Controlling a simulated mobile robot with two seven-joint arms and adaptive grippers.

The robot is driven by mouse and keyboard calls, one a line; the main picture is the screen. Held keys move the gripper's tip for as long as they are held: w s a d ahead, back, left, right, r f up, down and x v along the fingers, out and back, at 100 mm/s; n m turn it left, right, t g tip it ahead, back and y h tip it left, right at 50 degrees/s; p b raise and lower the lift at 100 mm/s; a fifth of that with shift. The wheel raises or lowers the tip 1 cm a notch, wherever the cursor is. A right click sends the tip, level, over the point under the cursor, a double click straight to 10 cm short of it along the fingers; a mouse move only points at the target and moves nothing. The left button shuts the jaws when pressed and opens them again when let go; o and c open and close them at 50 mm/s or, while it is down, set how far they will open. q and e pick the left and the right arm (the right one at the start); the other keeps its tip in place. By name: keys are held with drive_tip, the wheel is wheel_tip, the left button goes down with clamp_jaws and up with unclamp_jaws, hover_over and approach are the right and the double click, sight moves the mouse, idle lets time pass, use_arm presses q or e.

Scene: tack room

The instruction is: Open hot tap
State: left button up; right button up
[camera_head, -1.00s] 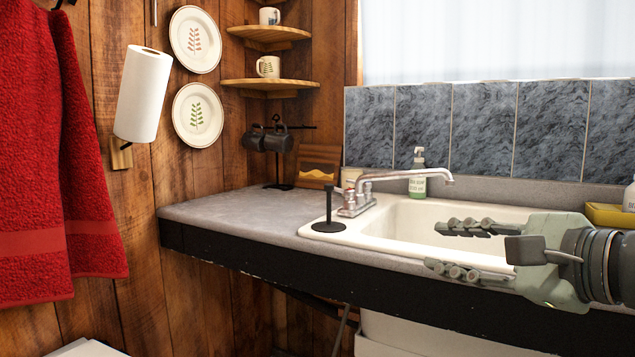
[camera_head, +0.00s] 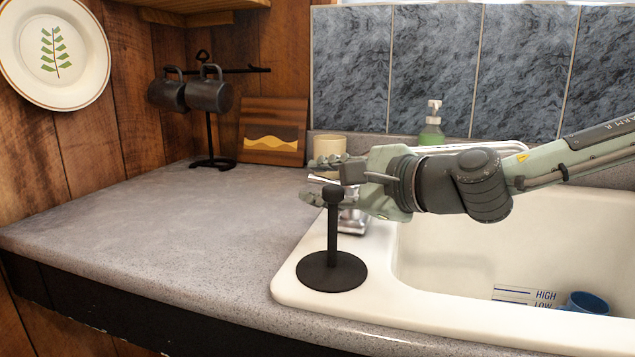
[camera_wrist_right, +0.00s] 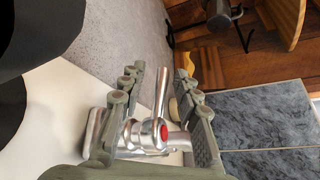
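The chrome tap sits at the sink's back left corner. In the head view its base (camera_head: 352,220) shows below my right gripper (camera_head: 314,180), and its spout (camera_head: 490,147) shows behind my arm. In the right wrist view the lever handle with a red dot, the hot handle (camera_wrist_right: 161,98), stands between the two fingers of my right gripper (camera_wrist_right: 160,73). The fingers are apart, with visible gaps on both sides of the lever. In the head view the gripper hides most of the tap body. My left gripper is not in view.
A black stand (camera_head: 333,252) rises at the sink's left rim, close in front of my right gripper. The white sink basin (camera_head: 440,235) holds a blue cup (camera_head: 588,304). A soap bottle (camera_head: 432,123), a mug rack (camera_head: 209,130) and a wooden board (camera_head: 273,130) stand behind. The left counter (camera_head: 170,230) is clear.

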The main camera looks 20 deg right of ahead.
drive_tip(key=shift+w+a, duration=0.2)
drive_tip(key=shift+w, duration=0.2)
drive_tip(key=shift+s+r, duration=0.1)
drive_tip(key=shift+s, duration=0.1)
clamp_jaws()
